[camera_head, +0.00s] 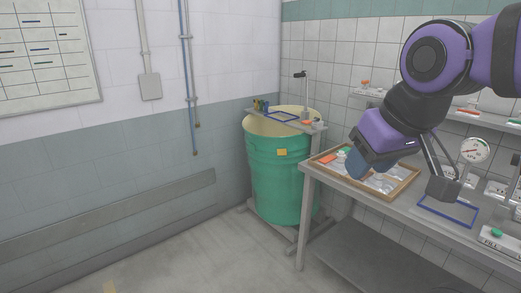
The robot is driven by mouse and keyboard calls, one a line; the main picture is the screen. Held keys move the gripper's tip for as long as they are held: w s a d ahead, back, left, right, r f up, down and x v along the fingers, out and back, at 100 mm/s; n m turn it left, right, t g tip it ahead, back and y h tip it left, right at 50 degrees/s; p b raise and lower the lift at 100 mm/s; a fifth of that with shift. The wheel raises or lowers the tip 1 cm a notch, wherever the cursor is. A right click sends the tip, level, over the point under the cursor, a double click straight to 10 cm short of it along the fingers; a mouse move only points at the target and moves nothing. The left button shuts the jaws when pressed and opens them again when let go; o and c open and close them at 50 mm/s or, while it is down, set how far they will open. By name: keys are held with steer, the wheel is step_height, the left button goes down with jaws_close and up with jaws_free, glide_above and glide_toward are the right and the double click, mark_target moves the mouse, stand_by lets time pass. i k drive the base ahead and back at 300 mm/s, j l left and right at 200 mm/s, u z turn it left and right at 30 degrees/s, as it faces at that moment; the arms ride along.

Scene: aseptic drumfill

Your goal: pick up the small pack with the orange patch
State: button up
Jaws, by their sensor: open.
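A wooden-rimmed tray (391,197) lies on the bench at the right and holds several small pale packs. An orange patch (327,159) shows at the tray's left end, seemingly on a small pack; the pack's outline is too small to make out. Another item with green and white (342,153) lies just beside it. My gripper (402,178) hangs over the tray's middle and right side, to the right of the orange patch. Its fingers are spread and nothing shows between them. The gripper hides part of the tray and its contents.
A green drum (282,182) stands left of the bench, with a small shelf and a blue frame (282,117) at its top. A second blue frame (448,210) lies on the bench right of the tray. A gauge (474,150) stands farther right. The floor at left is clear.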

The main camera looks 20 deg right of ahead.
mark_target(331, 162)
steer(key=i, duration=1.2)
steer(key=i+z, duration=0.25)
steer(key=z, duration=0.15)
steer(key=i+z, duration=0.35)
steer(key=i+j+z, duration=0.1)
steer(key=z, duration=0.3)
steer(key=i+z, duration=0.45)
